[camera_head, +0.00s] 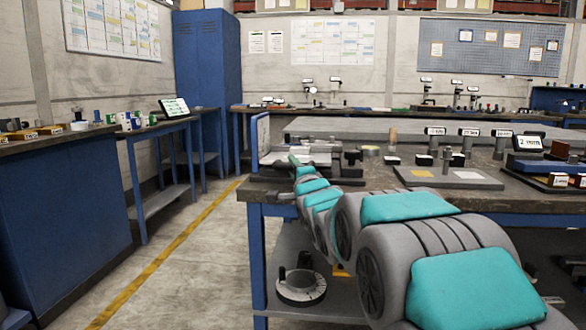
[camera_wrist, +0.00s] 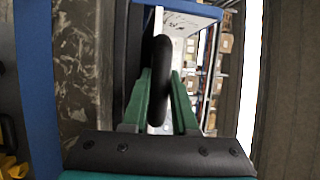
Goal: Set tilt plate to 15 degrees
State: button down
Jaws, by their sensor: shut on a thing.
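In the head view, a grey metal fixture (camera_head: 322,148) with flat plates sits at the left end of the near workbench; I take it for the tilt plate assembly, and its angle is not readable. My gripper (camera_head: 296,162) reaches the front of this fixture, small and partly hidden by my arm. In the wrist view, the green fingers of my gripper (camera_wrist: 161,78) are shut on a dark rounded handle (camera_wrist: 162,55), which looks like a wheel rim seen edge-on. Most of the fixture is out of the wrist view.
An upright blue-edged panel (camera_head: 262,136) stands at the bench's left corner. A grey board (camera_head: 446,178), small blocks and a tilted screen (camera_head: 528,142) are to the right on the bench. A round dial (camera_head: 300,286) sits on the lower shelf. The floor left of the bench is clear.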

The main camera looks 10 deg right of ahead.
notch_tip(320, 180, up, 3)
jog(key=shift+w+f+g+p, duration=0.15)
jog(key=shift+g+p, duration=0.25)
jog(key=shift+p, duration=0.65)
jog(key=shift+w+d+r+m+g+p, duration=0.1)
jog(key=shift+r+m+g+p, duration=0.1)
jog(key=shift+r+g+p, duration=0.3)
jog(key=shift+w+d+r+m+g+p, duration=0.1)
jog(key=shift+r+m+g+p, duration=0.15)
jog(key=shift+r, duration=0.4)
jog(key=c, duration=1)
grip_release()
jog(key=shift+o, duration=0.2)
jog(key=shift+a+f, duration=0.1)
jog(key=shift+s, duration=0.15)
jog(key=s, duration=0.7)
jog(key=shift+s+d+r+b, duration=0.25)
jog(key=shift+d+r+b, duration=0.05)
jog(key=shift+d, duration=0.05)
